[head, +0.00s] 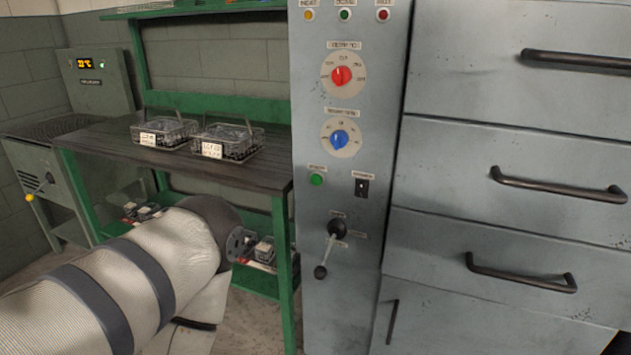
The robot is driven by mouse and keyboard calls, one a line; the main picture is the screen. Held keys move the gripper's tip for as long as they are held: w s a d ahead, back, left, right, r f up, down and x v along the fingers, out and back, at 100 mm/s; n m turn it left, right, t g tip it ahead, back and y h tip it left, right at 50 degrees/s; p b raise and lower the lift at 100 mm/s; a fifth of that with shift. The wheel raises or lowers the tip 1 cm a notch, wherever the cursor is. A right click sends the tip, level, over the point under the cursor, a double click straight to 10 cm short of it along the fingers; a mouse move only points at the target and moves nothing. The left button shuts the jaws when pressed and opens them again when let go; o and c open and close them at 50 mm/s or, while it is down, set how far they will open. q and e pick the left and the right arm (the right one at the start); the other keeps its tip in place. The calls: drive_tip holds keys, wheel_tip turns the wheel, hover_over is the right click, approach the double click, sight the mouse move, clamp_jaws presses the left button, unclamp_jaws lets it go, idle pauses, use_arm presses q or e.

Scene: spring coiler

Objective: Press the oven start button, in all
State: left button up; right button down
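The oven is a tall grey cabinet with a control panel (350,220) on its left part. A round green button (316,180) sits on the panel under a small label too blurred to read, and nothing covers it. A black rocker switch (362,187) is to its right. A red knob (342,76) and a blue knob (339,139) are above, and a lever (329,248) with a black ball end is below. My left arm comes in from the lower left and ends in view left of the panel, apart from it. Neither gripper shows.
A dark-topped green workbench (180,160) stands left of the oven, holding two labelled wire baskets (164,133) (227,143). Oven drawers with black handles (558,185) fill the right. Yellow, green and red lamps or buttons (345,14) line the panel top.

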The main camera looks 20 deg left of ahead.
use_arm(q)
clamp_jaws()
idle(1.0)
